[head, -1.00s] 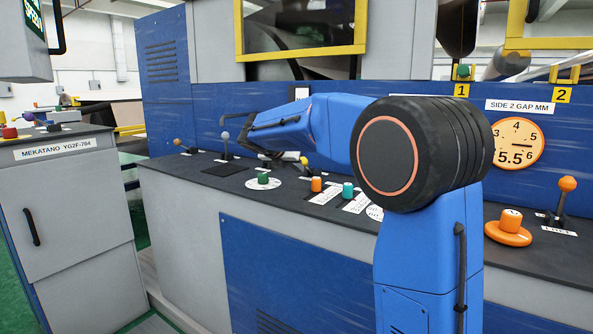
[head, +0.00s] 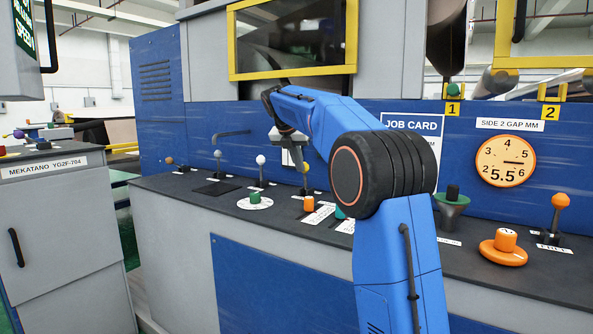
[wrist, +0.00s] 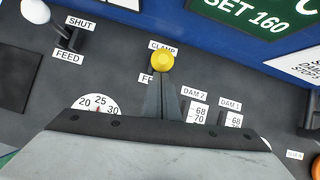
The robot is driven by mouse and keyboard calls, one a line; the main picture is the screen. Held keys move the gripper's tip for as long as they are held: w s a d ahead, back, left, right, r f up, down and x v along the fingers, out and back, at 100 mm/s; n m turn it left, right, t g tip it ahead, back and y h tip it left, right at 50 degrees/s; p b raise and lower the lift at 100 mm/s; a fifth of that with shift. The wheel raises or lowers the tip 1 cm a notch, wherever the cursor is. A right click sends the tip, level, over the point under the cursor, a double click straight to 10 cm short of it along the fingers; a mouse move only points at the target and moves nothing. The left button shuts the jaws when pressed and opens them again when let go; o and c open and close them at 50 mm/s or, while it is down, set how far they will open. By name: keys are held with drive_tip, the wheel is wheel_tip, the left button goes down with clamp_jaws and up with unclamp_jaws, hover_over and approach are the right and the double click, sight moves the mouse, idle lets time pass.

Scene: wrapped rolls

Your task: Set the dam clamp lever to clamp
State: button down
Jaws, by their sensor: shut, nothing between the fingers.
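The dam clamp lever has a yellow round knob (wrist: 162,62), seen from above in the wrist view. A CLAMP label lies just beyond the knob, and a second label on the near side is mostly covered by my fingers. My gripper (wrist: 163,85) is shut and empty, pointing down, with its tips right at the near side of the knob. I cannot tell whether they touch it. In the head view the yellow knob (head: 305,166) shows beside my gripper, and the fingertips are hard to make out.
A white-knobbed lever (head: 261,160) with SHUT and FEED labels stands left of the yellow one. A green knob on a white dial (head: 255,198) and an orange knob (head: 308,203) sit nearer. A blue panel with a job card (head: 413,122) rises behind.

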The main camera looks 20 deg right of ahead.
drive_tip(key=shift+w+d+r, duration=0.45)
drive_tip(key=shift+d+r, duration=0.05)
drive_tip(key=shift+d, duration=0.25)
drive_tip(key=shift+w+d+r, duration=0.45)
drive_tip(key=shift+d, duration=0.4)
drive_tip(key=shift+s+a, duration=0.45)
drive_tip(key=shift+a, duration=0.15)
approach(305, 164)
wheel_tip(305, 164, up, 4)
drive_tip(key=shift+s+a, duration=0.15)
drive_tip(key=shift+s, duration=0.1)
drive_tip(key=shift+s, duration=0.1)
